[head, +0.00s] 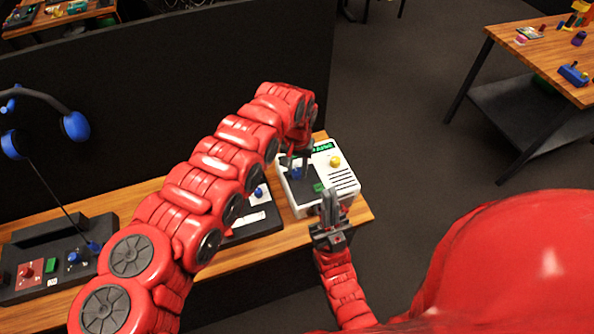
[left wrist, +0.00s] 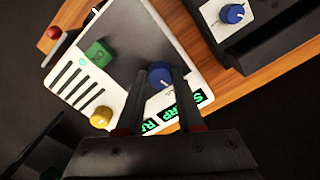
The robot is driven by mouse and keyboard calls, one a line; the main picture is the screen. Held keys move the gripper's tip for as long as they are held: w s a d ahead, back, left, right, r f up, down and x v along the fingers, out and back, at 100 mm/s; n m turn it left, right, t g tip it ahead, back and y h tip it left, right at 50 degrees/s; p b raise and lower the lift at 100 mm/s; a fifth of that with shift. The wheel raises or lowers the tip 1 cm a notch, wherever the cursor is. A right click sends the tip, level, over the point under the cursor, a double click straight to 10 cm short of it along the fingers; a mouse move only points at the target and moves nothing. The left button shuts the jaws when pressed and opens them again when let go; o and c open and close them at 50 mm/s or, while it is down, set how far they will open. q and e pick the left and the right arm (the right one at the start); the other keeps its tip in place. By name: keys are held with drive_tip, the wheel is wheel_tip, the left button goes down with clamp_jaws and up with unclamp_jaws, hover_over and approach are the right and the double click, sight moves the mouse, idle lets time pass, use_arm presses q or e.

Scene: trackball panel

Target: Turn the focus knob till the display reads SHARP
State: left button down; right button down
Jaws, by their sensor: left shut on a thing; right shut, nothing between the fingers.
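The white panel box (head: 347,197) stands at the right end of the wooden bench. My left gripper (head: 294,160) reaches down onto it, shut on the blue knob (head: 297,173); the left wrist view shows this knob (left wrist: 160,74) between the two fingers. The display (head: 322,147) has green letters on black. In the left wrist view its strip (left wrist: 188,106) shows an S and RP, with part of the word hidden behind a finger. My right gripper (head: 330,205) is shut and empty, pointing up at the front edge of the box.
A yellow knob (head: 335,161) and a green button (left wrist: 98,53) sit on the same box. Left of it stands another device with a blue knob (left wrist: 232,14). Farther left are a dark control box (head: 60,285) and a blue headset (head: 75,126). A black partition (head: 150,110) rises behind.

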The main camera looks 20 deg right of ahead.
sight(297, 171)
use_arm(q)
drive_tip(key=shift+m, duration=0.3)
drive_tip(key=c, duration=0.5)
unclamp_jaws()
drive_tip(key=shift+c, duration=0.2)
wheel_tip(297, 171, up, 17)
drive_tip(key=b, duration=0.4)
drive_tip(key=shift+r+b, duration=0.2)
drive_tip(key=shift+b, duration=0.2)
drive_tip(key=shift+f, duration=0.1)
